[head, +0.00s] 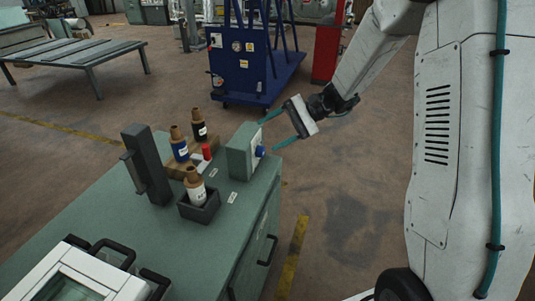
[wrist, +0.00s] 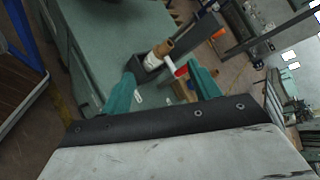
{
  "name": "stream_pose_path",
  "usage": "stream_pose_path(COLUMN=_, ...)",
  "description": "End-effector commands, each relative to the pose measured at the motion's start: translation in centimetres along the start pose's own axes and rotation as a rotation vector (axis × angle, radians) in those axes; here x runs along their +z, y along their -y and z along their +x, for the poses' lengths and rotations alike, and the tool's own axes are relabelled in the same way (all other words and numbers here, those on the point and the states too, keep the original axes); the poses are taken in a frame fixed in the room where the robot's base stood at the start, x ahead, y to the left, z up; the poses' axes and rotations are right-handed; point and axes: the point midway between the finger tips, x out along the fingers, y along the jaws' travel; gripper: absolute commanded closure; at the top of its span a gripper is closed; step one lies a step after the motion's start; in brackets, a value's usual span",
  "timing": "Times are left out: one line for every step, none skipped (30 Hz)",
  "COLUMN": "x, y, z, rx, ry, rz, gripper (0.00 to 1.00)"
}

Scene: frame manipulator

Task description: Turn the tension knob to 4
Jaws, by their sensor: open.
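A blue knob (head: 260,151), which I take for the tension knob, sits on the right-hand face of a grey-green box (head: 241,148) on the workbench. No scale or numbers can be read on it. My gripper (head: 268,135) is open and empty, with its two teal fingers apart. It is just right of the box, close to the knob and apparently apart from it. In the wrist view my gripper (wrist: 164,80) shows with both fingers spread over the bench area. I cannot make out the knob there.
The green workbench (head: 100,205) holds a dark upright block (head: 147,165), several bottles, a small dark holder (head: 199,206) and a white-framed case (head: 75,275). A wooden block (head: 178,165) carries two bottles and a red item (head: 206,152). A blue cart (head: 250,75) stands behind. Floor right of the bench is clear.

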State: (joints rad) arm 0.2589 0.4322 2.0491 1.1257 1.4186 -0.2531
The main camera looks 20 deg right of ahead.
Motion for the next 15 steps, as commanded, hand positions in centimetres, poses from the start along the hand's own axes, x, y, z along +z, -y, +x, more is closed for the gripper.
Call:
stream_pose_path(x=-2.9, y=-0.6, z=0.1, rx=-0.068, ry=0.004, rz=0.044, gripper=0.38)
stream_pose_path(x=-4.5, y=-0.8, z=0.1, rx=-0.11, ry=0.002, rz=0.064, gripper=0.38)
stream_pose_path(x=-6.5, y=-1.2, z=0.0, rx=-0.166, ry=-0.003, rz=0.093, gripper=0.38)
stream_pose_path(x=-8.1, y=-1.5, z=0.0, rx=-0.207, ry=-0.006, rz=0.112, gripper=0.38)
stream_pose_path(x=-9.6, y=-1.9, z=-0.1, rx=-0.249, ry=-0.011, rz=0.131, gripper=0.38)
stream_pose_path(x=-11.7, y=-2.6, z=-0.2, rx=-0.304, ry=-0.02, rz=0.159, gripper=0.38)
stream_pose_path(x=-13.2, y=-3.2, z=-0.3, rx=-0.344, ry=-0.028, rz=0.176, gripper=0.38)
stream_pose_path(x=-14.6, y=-3.8, z=-0.3, rx=-0.382, ry=-0.036, rz=0.194, gripper=0.38)
stream_pose_path(x=-16.5, y=-4.6, z=-0.5, rx=-0.431, ry=-0.048, rz=0.218, gripper=0.38)
stream_pose_path(x=-17.7, y=-5.3, z=-0.6, rx=-0.466, ry=-0.057, rz=0.234, gripper=0.38)
stream_pose_path(x=-18.9, y=-6.0, z=-0.7, rx=-0.497, ry=-0.067, rz=0.247, gripper=0.38)
stream_pose_path(x=-20.3, y=-6.8, z=-0.8, rx=-0.535, ry=-0.08, rz=0.265, gripper=0.38)
stream_pose_path(x=-21.2, y=-7.4, z=-0.8, rx=-0.561, ry=-0.089, rz=0.276, gripper=0.38)
stream_pose_path(x=-22.0, y=-8.0, z=-0.9, rx=-0.583, ry=-0.097, rz=0.288, gripper=0.38)
stream_pose_path(x=-23.0, y=-8.7, z=-0.9, rx=-0.609, ry=-0.107, rz=0.299, gripper=0.38)
